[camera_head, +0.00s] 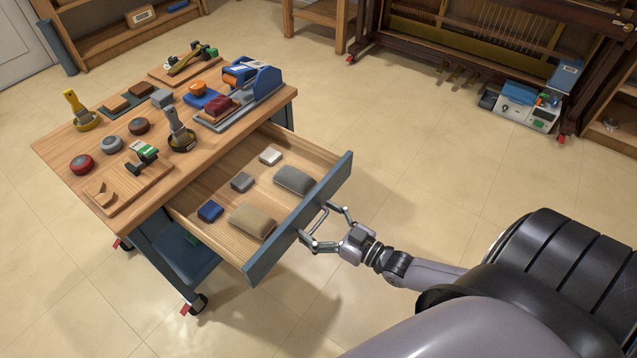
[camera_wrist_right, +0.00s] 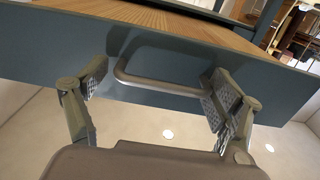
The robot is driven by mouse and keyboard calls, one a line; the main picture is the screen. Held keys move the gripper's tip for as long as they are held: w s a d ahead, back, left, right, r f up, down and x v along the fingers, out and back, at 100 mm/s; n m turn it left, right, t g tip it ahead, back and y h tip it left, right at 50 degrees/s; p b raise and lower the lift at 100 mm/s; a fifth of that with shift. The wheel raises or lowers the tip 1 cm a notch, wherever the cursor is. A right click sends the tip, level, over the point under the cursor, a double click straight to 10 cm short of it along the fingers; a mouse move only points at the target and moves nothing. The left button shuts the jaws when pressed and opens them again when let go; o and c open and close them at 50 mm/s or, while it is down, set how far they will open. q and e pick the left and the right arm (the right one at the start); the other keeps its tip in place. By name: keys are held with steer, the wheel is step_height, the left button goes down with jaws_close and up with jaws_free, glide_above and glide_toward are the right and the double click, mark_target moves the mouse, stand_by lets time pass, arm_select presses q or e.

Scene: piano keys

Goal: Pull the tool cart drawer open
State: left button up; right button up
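The tool cart (camera_head: 150,222) has a wooden top and a blue-grey frame. Its drawer (camera_head: 215,225) stands well out from the cart, and its wooden inside shows. The blue-grey drawer front (camera_head: 270,262) carries a metal bar handle, clear in the right wrist view (camera_wrist_right: 160,83). My right gripper (camera_head: 316,222) is at the handle, with its fingers spread wide. In the right wrist view the handle lies between the fingers (camera_wrist_right: 157,82); the right finger overlaps the handle's end, and I cannot tell whether they touch. My left gripper is not in view.
The drawer holds grey and tan pads (camera_head: 253,221) and small blocks, including a blue one (camera_head: 210,211). Several tools and tins, such as a red tin (camera_head: 82,164), stand on the cart top. A piano frame (camera_head: 480,40) stands behind. The floor right of the cart is clear.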

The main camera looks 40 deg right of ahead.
steer(key=shift+a+r, duration=0.15)
steer(key=shift+r, duration=0.05)
steer(key=v, duration=1.2)
steer(key=shift+s+f, duration=0.15)
